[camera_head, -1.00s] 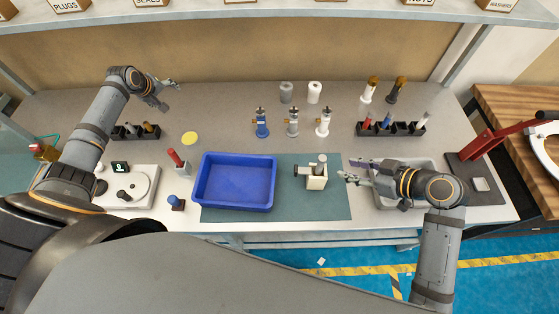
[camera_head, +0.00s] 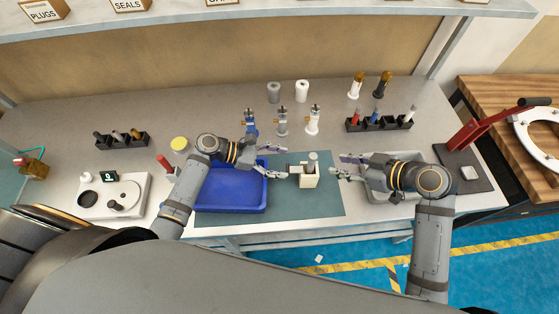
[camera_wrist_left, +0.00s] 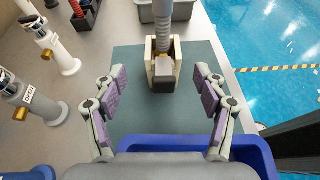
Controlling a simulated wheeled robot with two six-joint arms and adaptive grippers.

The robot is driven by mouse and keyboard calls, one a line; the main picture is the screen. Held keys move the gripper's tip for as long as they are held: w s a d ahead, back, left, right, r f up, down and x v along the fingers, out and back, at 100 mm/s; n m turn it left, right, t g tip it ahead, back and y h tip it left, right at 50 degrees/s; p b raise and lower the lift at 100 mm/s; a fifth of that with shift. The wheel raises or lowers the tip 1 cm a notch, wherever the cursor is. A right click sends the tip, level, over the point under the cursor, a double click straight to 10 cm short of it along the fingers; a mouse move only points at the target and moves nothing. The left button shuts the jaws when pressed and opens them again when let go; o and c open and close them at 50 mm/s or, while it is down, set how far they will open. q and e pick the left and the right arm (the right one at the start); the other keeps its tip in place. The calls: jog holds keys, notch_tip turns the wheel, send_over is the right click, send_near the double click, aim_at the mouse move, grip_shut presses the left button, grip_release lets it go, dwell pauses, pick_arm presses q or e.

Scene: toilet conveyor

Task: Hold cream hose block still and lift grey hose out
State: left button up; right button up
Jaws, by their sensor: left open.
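The cream hose block (camera_head: 309,181) stands on the teal mat (camera_head: 325,203), right of the blue tray. In the left wrist view the ribbed grey hose (camera_wrist_left: 163,22) stands in a slot of the cream block (camera_wrist_left: 151,72), with a dark grey piece (camera_wrist_left: 163,85) at the near side. My left gripper (camera_head: 278,168) is open, just left of the block. In its wrist view its padded fingers (camera_wrist_left: 160,82) are spread on both sides, apart from the block. My right gripper (camera_head: 342,166) is open and empty, right of the block.
The blue tray (camera_head: 232,208) lies under my left arm. A grey bin (camera_head: 408,198) is under my right gripper. Labelled valve stands (camera_head: 283,122) stand behind the mat. A black rack (camera_head: 378,124) and red lever press (camera_head: 478,133) are at the right.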

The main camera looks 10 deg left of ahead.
aim_at(310, 168)
pick_arm(q)
jog(key=x, duration=1)
jog(key=shift+w+d+f, duration=0.1)
jog(key=shift+d+f, duration=0.05)
jog(key=shift+d, duration=0.05)
jog(key=c, duration=1.2)
jog(key=o, duration=0.6)
jog(key=shift+c, duration=1.2)
